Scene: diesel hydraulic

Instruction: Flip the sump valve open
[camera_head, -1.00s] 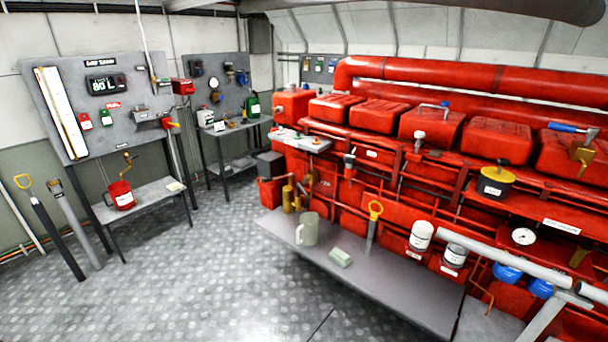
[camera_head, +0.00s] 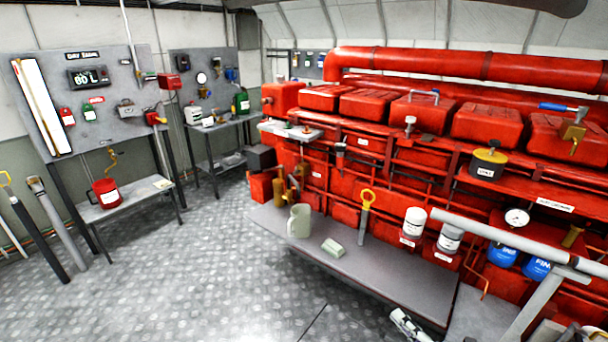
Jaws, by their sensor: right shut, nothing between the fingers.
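A brass valve (camera_head: 572,131) with a blue lever (camera_head: 563,107) stands on the red engine at the upper right. The lever lies roughly level, pointing left. No readable label marks it as the sump valve. My right gripper (camera_head: 398,315) shows at the bottom edge, small and partly cut off. It is shut and empty, in front of the bench and well below the brass valve. My left gripper is not in view.
A yellow-ringed dipstick (camera_head: 366,205) stands behind. A grey rail (camera_head: 510,240) crosses the right side. The floor (camera_head: 190,275) at left is clear.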

